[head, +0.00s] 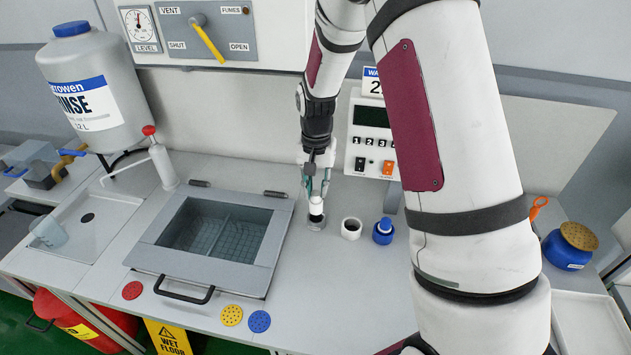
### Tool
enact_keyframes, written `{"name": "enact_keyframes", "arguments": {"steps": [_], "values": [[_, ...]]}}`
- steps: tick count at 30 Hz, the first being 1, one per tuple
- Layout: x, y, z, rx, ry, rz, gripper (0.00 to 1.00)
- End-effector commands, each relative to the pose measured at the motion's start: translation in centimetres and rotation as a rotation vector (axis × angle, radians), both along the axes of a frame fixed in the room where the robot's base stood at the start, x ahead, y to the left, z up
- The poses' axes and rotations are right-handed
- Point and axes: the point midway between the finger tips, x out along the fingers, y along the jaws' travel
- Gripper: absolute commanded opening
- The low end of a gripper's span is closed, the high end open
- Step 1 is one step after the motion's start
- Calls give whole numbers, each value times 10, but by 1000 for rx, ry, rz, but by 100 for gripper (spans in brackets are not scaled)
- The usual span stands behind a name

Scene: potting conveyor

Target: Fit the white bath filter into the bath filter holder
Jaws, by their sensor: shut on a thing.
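The white bath filter (317,204) is a small white cylinder, upright below my gripper (316,190). My gripper points down and is shut on its upper part. Directly below the filter is a small dark and grey fitting (316,224) on the counter, which looks like the bath filter holder. It stands just right of the bath. The filter is over the holder or at its top; I cannot tell whether any of it is inside. My fingers hide part of the filter's top.
The bath (215,232) has a grey frame and a black front handle (184,290). A white ring-shaped piece (351,228) and a blue-capped item (383,232) stand close to the holder's right. A control box (372,137) stands behind. The counter in front of the holder is clear.

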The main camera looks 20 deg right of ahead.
Motion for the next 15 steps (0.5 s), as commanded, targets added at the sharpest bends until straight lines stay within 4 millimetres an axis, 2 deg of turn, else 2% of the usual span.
{"name": "enact_keyframes", "arguments": {"steps": [3, 15], "values": [[0, 0, -8, 0, 2, 0, 0], [0, 0, -11, -1, 1, 0, 0]]}}
